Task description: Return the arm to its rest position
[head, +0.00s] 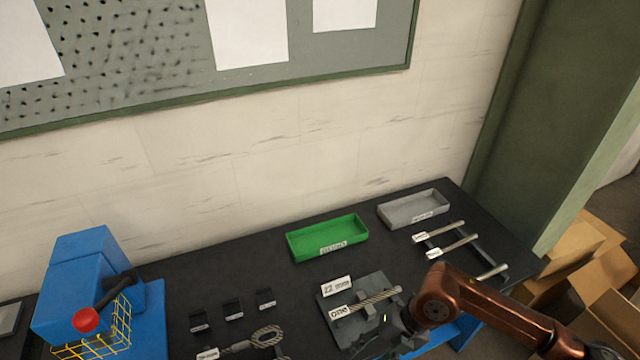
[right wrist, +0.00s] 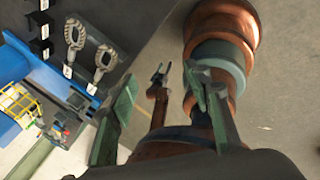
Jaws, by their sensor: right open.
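My right arm comes in from the right in the head view, over the front right of the black bench. Its dark gripper (head: 392,335) is beside the grey plate (head: 372,288) with the cards "22 mm" and "one"; a rod-like piece (head: 375,299) lies there. In the right wrist view the two greenish fingers of this gripper (right wrist: 160,105) stand wide apart with nothing between them. Another copper arm of mine, apparently the left, shows there with a small gripper (right wrist: 160,72); its jaws are too small to judge. The left gripper does not show in the head view.
A green tray (head: 328,240) and a grey tray (head: 414,209) stand at the back. A rack with several rods (head: 446,246) is at right. A blue machine (head: 85,290) with a red knob and yellow guard is at left. Cardboard boxes (head: 590,262) lie beyond the bench's right end.

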